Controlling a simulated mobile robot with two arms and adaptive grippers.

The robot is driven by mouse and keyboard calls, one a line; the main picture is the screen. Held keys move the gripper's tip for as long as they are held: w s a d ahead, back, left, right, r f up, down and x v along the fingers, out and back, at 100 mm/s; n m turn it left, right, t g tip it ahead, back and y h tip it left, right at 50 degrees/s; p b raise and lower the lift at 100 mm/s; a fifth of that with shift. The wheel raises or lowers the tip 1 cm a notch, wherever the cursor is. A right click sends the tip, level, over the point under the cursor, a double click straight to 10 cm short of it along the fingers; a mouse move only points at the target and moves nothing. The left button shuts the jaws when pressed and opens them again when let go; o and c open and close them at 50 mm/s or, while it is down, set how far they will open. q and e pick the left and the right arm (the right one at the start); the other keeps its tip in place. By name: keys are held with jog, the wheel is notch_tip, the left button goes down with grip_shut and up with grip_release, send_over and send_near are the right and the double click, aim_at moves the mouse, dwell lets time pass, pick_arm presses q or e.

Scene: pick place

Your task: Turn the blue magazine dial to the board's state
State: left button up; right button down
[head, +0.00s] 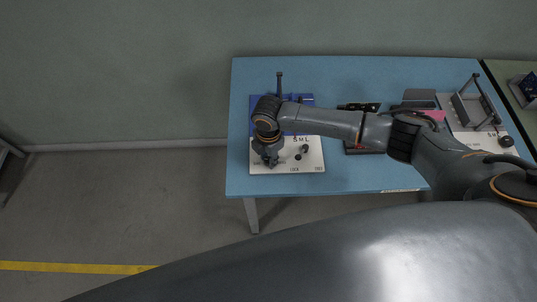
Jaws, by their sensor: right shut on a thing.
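The blue magazine (305,99) stands at the left end of the blue table. A white panel (312,164) lies in front of it, with dark lettering and a small black knob (304,149) on its right half. My right gripper (270,163) points down over the panel's left half and is shut on a small dial there. The gripper hides nearly all of that dial, so its pointer setting cannot be read. My right arm crosses the table from the right and covers part of the magazine. My left gripper is not in view.
A second white panel with a grey frame (462,108) stands at the table's right end. Dark fixtures and a pink piece (436,115) lie mid-table, partly behind my arm. The blue table (345,75) is bare along its back edge.

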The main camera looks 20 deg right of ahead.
aim_at(268, 159)
jog(key=shift+n, duration=1.2)
jog(key=shift+a, duration=0.1)
jog(key=c, duration=1.1)
grip_release()
jog(key=shift+o, duration=0.2)
jog(key=shift+r, duration=0.1)
notch_tip(268, 159, up, 12)
